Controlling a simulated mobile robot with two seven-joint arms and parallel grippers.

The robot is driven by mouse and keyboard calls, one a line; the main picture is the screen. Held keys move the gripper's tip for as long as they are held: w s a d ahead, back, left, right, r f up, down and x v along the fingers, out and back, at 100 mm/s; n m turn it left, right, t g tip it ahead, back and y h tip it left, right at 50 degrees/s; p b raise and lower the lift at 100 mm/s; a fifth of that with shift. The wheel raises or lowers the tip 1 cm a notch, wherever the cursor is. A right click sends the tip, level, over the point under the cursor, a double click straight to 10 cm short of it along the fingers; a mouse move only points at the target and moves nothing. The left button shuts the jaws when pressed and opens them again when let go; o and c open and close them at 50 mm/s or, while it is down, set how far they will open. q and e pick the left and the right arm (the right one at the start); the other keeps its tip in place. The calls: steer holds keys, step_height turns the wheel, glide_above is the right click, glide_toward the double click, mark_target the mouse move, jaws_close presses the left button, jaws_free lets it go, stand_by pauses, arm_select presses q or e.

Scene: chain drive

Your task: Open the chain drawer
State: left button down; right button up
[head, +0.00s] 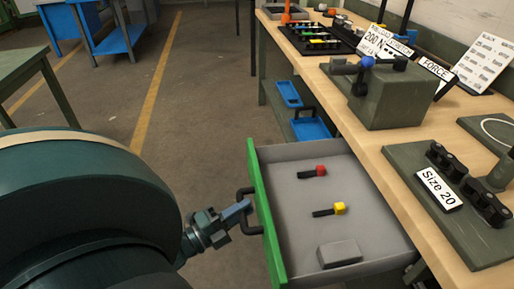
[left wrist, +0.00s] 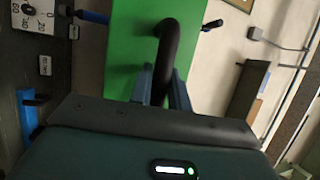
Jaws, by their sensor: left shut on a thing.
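The chain drawer (head: 258,195) has a green front and a grey inside, and it stands pulled out from under the workbench. Its black handle (head: 247,228) is on the green front. My left gripper (head: 238,211) is at the handle. In the left wrist view the gripper's two fingers (left wrist: 160,90) are closed on either side of the dark handle (left wrist: 166,50), in front of the green drawer front (left wrist: 128,45). Inside the drawer lie a red-ended piece (head: 314,172), a yellow-ended piece (head: 331,210) and a grey block (head: 339,253). My right gripper is not in view.
The wooden workbench (head: 370,150) runs along the right, with a grey block fixture (head: 392,97), a "Size 20" stand (head: 440,195) and a black tray (head: 318,38) on it. Blue bins (head: 310,129) sit beneath. The floor left of the drawer is clear.

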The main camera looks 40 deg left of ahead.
arm_select(q)
steer(key=shift+s+a, duration=0.25)
steer(key=shift+s, duration=0.05)
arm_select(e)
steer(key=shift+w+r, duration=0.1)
arm_select(q)
steer(key=c, duration=1.3)
jaws_free()
steer(key=b+v, duration=0.1)
steer(key=v, duration=1.2)
steer(key=shift+s, duration=0.1)
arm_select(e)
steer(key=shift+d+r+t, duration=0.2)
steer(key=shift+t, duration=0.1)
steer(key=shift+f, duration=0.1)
